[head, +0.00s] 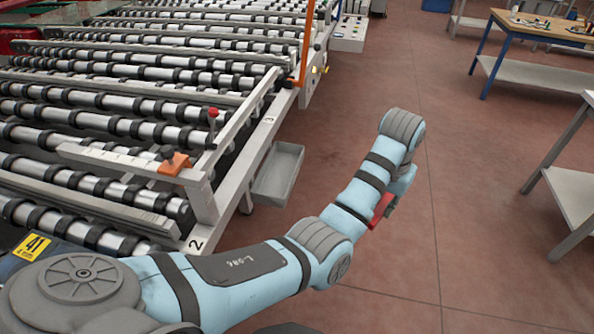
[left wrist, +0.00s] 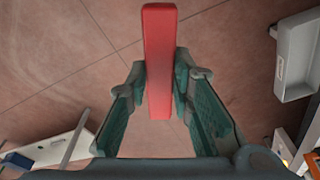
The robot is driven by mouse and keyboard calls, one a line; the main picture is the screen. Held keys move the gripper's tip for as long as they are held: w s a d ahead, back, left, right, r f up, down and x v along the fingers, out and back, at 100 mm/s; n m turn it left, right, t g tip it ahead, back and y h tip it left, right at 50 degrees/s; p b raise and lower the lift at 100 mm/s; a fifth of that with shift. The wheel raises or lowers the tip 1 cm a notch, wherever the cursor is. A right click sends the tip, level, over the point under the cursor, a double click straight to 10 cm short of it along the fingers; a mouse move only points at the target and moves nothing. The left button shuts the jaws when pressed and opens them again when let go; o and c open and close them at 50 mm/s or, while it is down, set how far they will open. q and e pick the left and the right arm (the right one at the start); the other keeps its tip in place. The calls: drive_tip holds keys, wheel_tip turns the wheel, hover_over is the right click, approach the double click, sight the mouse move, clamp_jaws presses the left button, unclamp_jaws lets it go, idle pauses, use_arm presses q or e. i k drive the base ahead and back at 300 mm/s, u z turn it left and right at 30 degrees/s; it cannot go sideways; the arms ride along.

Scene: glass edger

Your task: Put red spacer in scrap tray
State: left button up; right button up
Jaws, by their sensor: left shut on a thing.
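The red spacer (left wrist: 159,60) is a long red bar, held between the two fingers of my left gripper (left wrist: 160,85) in the left wrist view. In the head view a bit of the red spacer (head: 381,210) shows beside my left wrist, over the open floor, and the left gripper (head: 390,206) is mostly hidden behind the arm. The scrap tray (head: 279,172) is a grey open tray at the side of the roller table, to the left of the gripper. It also shows at the upper right in the left wrist view (left wrist: 298,60), apart from the spacer. My right gripper is not seen.
The roller conveyor (head: 110,110) fills the left side, with an orange block (head: 174,163) and a red-knobbed lever (head: 212,115) on its near edge. A workbench (head: 535,30) stands at the back right and another table (head: 575,195) at the right edge. The floor between is clear.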

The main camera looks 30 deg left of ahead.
sight(280, 177)
drive_tip(key=u, duration=0.05)
drive_tip(key=i, duration=3.35)
drive_tip(key=u, duration=3.45)
drive_tip(key=i, duration=0.5)
drive_tip(key=z, duration=0.5)
